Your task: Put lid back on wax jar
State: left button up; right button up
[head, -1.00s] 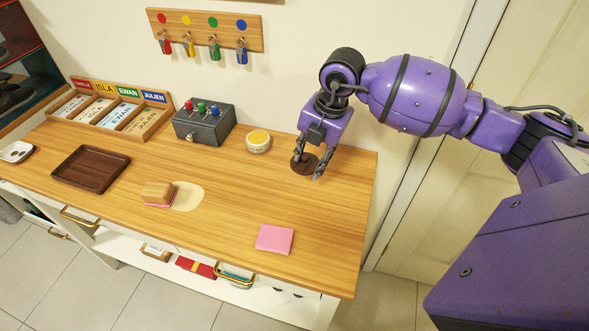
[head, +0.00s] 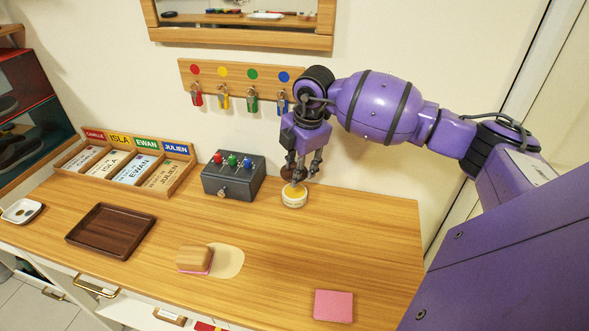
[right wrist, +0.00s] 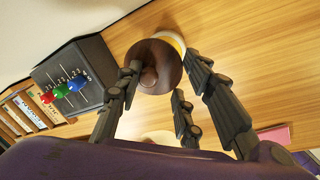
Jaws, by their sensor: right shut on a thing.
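The wax jar (head: 294,197) is a low white tin with yellow wax on top, standing upright on the wooden counter. My right gripper (head: 302,172) is shut on the round dark brown lid (head: 287,172), just above and behind the jar. In the right wrist view the lid (right wrist: 165,58) has its knob toward the camera, near the fingertips (right wrist: 160,70), and covers most of the jar (right wrist: 173,40). Whether the lid touches the jar is hard to tell. My left gripper is out of view.
A dark grey box with coloured knobs (head: 233,178) stands left of the jar. Keys hang from a wall rack (head: 250,82) behind. A brush (head: 195,259), a pink cloth (head: 333,305) and an empty brown tray (head: 110,230) lie on the counter. The counter right of the jar is clear.

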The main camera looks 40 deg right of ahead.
aim_at(297, 193)
jog(key=shift+s+f+b, duration=0.2)
jog(key=shift+f+b, duration=0.25)
jog(key=shift+f, duration=0.5)
jog(key=shift+s+b+x, duration=0.25)
jog(key=shift+b+x, duration=0.45)
jog(key=shift+x, duration=0.5)
jog(key=shift+f, duration=0.7)
jog(key=shift+w+f+b, duration=0.1)
jog(key=shift+f+b, duration=0.2)
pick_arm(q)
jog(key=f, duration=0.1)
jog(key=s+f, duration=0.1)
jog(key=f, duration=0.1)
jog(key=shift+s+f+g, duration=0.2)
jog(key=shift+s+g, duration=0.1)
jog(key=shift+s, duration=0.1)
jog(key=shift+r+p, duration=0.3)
pick_arm(e)
jog(key=shift+r, duration=0.1)
jog(key=shift+c, duration=0.2)
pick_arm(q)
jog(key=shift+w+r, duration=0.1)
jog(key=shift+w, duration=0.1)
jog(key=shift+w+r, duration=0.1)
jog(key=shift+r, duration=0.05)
